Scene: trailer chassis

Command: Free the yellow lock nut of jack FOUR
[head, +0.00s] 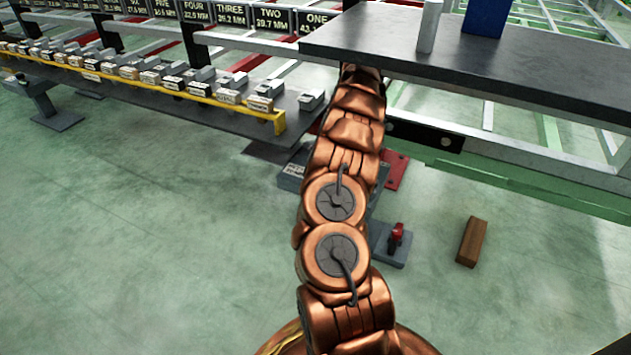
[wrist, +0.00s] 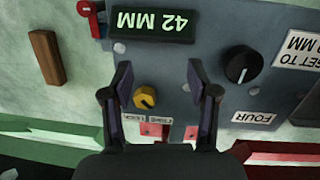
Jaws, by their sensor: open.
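In the wrist view, which appears upside down, the yellow lock nut (wrist: 144,97) sits on a grey jack panel (wrist: 190,60) bearing a label FOUR (wrist: 253,117). My gripper (wrist: 158,76) is open, its dark fingers spread apart over the panel. The nut shows between the fingers, nearer the left one; nothing is held. I cannot tell how far the fingertips stand above the panel. A black knob (wrist: 241,65) is to the right of the right finger. A lit display (wrist: 152,23) reads 42 MM. In the head view, my arm hides the gripper and nut.
A red lever (wrist: 88,18) and a wooden block (wrist: 46,57) lie left of the panel in the wrist view. In the head view, a dark tabletop (head: 420,55) overhangs my arm. A rack of small blocks (head: 150,75) is left. Open floor (head: 130,230) lies in front.

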